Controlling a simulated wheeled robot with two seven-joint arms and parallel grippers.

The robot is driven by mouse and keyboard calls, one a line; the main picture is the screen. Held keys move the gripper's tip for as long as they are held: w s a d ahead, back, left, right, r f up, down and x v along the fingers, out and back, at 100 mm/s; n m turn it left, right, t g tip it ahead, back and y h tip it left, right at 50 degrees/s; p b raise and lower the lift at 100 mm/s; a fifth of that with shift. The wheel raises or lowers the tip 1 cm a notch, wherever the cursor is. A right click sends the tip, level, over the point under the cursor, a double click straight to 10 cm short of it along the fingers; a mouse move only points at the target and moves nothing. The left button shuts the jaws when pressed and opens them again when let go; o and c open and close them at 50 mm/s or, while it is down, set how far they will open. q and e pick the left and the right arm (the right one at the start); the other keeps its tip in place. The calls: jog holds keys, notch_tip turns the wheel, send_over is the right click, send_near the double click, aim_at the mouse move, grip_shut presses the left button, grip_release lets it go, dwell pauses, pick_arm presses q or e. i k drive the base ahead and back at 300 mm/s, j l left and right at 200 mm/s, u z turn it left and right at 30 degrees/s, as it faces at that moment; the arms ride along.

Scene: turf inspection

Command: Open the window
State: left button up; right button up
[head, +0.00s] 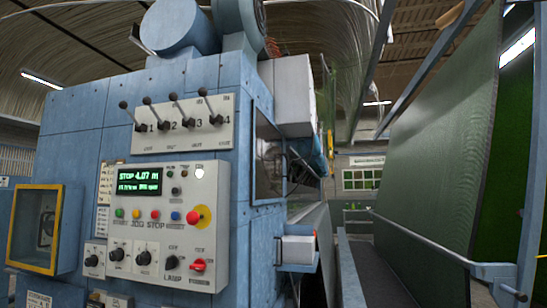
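A dark glass window (267,165) is set in the side of the blue machine, just right of its control panel. A dark upright bar handle (284,168) shows at its right edge. I see the window at a steep angle and it looks closed, but I cannot be sure. A second glazed opening, a yellow-framed window (57,230), is on the machine's front at the far left, with a dial behind it. Neither of my grippers shows in the head view.
The blue machine carries a control panel (160,215) with a green display, buttons and knobs, and a plate with several levers (182,122) above. A light drawer-like box (297,250) juts out at its side. At right are a metal rail (420,245) and a hanging green turf sheet (435,140).

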aim_at(268, 153)
jog(key=i+l, duration=0.4)
jog(key=i, duration=0.15)
jog(key=i+l, duration=0.4)
jog(key=i, duration=0.15)
